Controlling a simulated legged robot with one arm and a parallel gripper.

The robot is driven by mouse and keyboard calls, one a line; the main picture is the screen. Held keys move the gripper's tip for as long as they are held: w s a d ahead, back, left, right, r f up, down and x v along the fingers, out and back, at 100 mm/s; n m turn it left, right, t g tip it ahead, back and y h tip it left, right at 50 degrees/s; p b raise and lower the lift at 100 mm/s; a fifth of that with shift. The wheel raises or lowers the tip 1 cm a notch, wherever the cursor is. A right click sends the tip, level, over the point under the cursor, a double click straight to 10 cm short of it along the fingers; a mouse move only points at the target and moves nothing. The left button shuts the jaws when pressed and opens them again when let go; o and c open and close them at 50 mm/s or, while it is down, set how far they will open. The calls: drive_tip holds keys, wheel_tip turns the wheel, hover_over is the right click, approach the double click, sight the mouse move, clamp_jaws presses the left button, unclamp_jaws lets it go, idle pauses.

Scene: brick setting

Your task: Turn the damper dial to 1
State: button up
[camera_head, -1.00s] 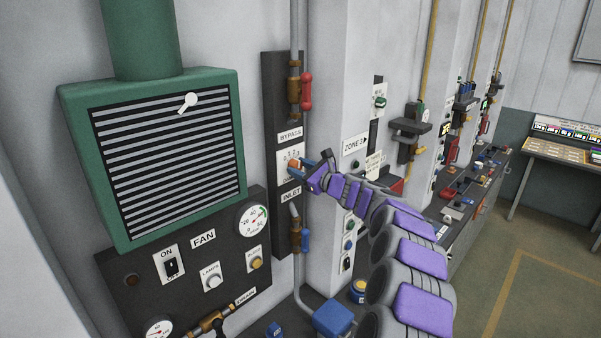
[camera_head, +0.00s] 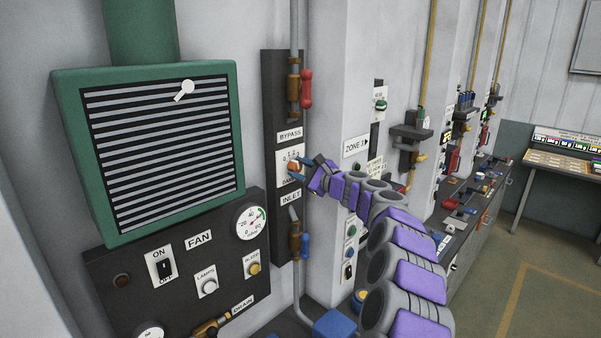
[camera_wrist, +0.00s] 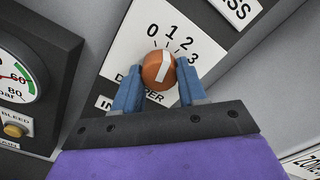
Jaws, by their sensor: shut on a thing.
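The damper dial (camera_wrist: 158,70) is a round orange knob with a white pointer stripe on a white plate marked 0, 1, 2, 3. In the wrist view the stripe leans slightly right of straight up, appearing to point near the 1. My gripper (camera_wrist: 159,86) is shut on the dial, with one blue finger on each side of it. In the head view the dial (camera_head: 293,167) sits on its plate between the BYPASS and INLET labels, partly covered by my gripper (camera_head: 301,166). The DAMPER label is partly hidden by the fingers.
A red-handled valve (camera_head: 306,88) is above the dial and a blue-handled valve (camera_head: 305,245) below. A green louvred box (camera_head: 150,150) and the FAN panel (camera_head: 120,300) with a gauge (camera_head: 251,222) stand left. The ZONE 3 column (camera_head: 355,146) stands close on the right.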

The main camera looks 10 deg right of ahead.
drive_tip(key=o, duration=1.1)
drive_tip(key=shift+a, duration=0.1)
drive_tip(key=shift+c, duration=0.2)
drive_tip(key=b+v, duration=0.1)
drive_tip(key=v, duration=1.6)
drive_tip(key=shift+d, duration=0.2)
drive_tip(key=shift+s, duration=0.1)
